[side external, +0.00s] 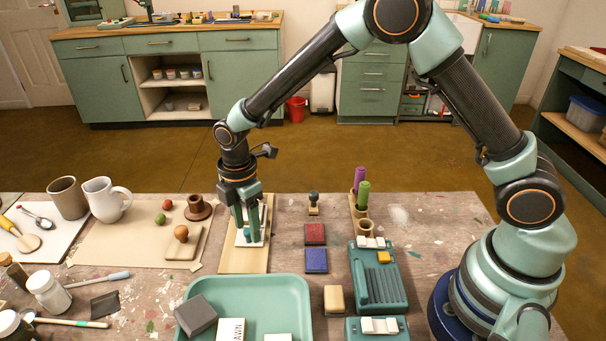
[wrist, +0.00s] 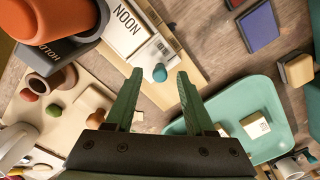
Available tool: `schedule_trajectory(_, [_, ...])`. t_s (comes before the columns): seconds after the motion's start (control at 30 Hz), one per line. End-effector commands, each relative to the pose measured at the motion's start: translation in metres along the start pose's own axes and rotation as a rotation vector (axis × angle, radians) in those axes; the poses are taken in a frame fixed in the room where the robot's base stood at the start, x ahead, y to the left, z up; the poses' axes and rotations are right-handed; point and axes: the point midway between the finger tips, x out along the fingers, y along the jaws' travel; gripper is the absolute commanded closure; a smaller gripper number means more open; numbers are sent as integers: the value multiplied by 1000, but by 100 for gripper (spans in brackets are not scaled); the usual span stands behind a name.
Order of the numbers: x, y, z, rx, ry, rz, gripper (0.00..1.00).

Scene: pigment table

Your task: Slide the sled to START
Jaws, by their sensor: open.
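The sled (side external: 243,242) is a small pale block on a long light-wood board (side external: 237,266) left of the table's middle, partly hidden by my gripper. In the wrist view the sled (wrist: 150,52) is pale, with a round blue-teal knob (wrist: 160,73). A white plate reading NOON (wrist: 122,28) lies beside it. My gripper (side external: 251,236) points down over the sled. Its two green fingers (wrist: 159,75) are open, and the knob shows between their tips. I cannot tell whether either finger touches it. I see no START mark that I can read.
A teal tray (side external: 300,284) with blocks stands in front. Right of the board are a small stamp (side external: 313,203), a red pad (side external: 315,233), a blue pad (side external: 316,260) and a holder with coloured sticks (side external: 361,222). Left are a brown pot (side external: 197,208) and a mug (side external: 104,201).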

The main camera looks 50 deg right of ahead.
Motion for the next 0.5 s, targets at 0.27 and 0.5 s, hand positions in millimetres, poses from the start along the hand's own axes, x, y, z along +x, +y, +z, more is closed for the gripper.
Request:
schedule_trajectory(0.27, [-44,1,0,0,2,6,46])
schedule_trajectory(0.5, [-91,1,0,0,2,4,46])
